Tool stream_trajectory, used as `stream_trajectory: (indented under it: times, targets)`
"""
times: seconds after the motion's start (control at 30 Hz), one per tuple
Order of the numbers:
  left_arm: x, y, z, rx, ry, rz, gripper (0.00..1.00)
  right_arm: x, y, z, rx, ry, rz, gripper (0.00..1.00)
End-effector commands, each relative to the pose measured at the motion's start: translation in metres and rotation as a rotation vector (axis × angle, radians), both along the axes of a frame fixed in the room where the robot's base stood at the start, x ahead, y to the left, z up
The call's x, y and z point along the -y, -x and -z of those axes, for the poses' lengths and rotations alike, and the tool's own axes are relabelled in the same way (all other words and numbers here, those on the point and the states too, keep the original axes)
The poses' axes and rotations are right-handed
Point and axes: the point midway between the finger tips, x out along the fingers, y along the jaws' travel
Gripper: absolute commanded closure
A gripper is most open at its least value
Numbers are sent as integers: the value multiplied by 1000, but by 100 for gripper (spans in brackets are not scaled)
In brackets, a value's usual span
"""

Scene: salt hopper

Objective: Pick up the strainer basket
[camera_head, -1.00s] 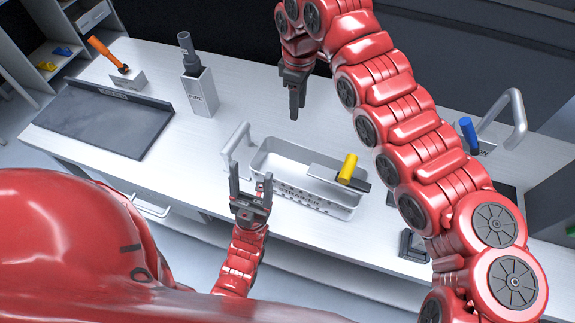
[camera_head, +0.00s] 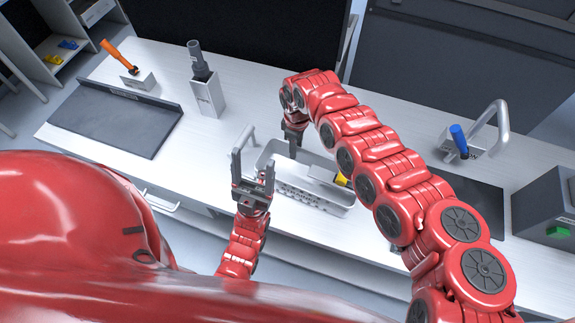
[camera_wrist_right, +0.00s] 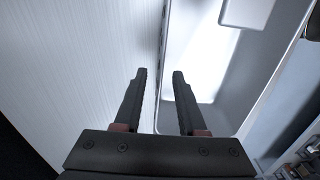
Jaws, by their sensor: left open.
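The strainer basket (camera_head: 312,197), a light grey long tray with lettering and holes in its front wall, sits on the white bench. A raised handle (camera_head: 243,142) stands at its left end. My left gripper (camera_head: 253,168) is open, fingers up, in front of the basket's left end in the picture. My right gripper (camera_head: 293,145) points down over the basket's back side. In the right wrist view its fingers (camera_wrist_right: 160,72) are apart and empty, one on each side of the basket's edge line (camera_wrist_right: 163,50). I cannot tell its height above the rim.
A yellow-handled tool (camera_head: 341,180) lies across the basket, partly hidden by my right arm. A dark tray (camera_head: 115,120), an orange-handled tool (camera_head: 118,52) and a grey holder (camera_head: 207,98) stand left. A blue-handled tool (camera_head: 459,139) and a dark box (camera_head: 545,205) are right.

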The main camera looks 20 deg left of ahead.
Motion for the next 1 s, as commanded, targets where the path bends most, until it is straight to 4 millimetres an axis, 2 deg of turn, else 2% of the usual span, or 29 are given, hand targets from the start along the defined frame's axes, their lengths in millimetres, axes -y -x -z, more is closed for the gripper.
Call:
stream_trajectory:
  times: [0.1, 0.3, 0.5, 0.53, 1.0]
  targets:
    - [0, 0, -2, 0, 0, 0, 32, 0, 1, 6, -2, 2, 0, 60]
    - [0, 0, -1, 0, 0, 0, 32, 0, 0, 6, 0, 0, 0, 62]
    - [0, 0, -1, 0, 0, 0, 32, 0, 0, 6, 0, 0, 0, 98]
    - [0, 0, -1, 0, 0, 0, 32, 0, 0, 6, 0, 0, 0, 100]
    - [0, 0, -1, 0, 0, 0, 32, 0, 0, 6, 1, -1, 0, 100]
